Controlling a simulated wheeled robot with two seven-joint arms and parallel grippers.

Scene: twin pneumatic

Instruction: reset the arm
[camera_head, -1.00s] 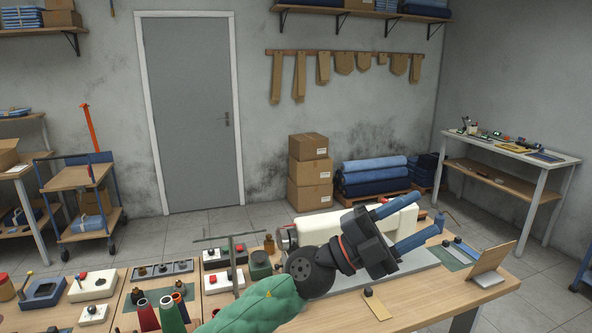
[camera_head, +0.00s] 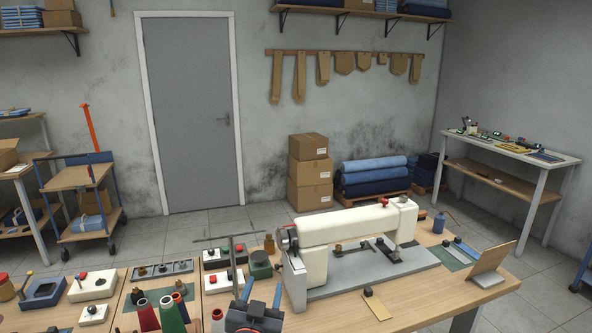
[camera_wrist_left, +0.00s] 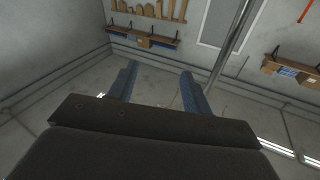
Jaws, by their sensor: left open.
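My left gripper (camera_head: 261,293) is at the bottom of the head view, in front of the sewing machine's left end. Its two blue fingers point up and stand apart, with nothing between them. In the left wrist view the open fingers (camera_wrist_left: 160,88) also show, with only floor and wall beyond them. My right gripper is in neither view.
A white sewing machine (camera_head: 350,227) on a grey base stands on the wooden table. A thin metal stand (camera_head: 232,262) rises close to the left gripper. Thread cones (camera_head: 172,314) and control boxes (camera_head: 93,286) fill the table's left part.

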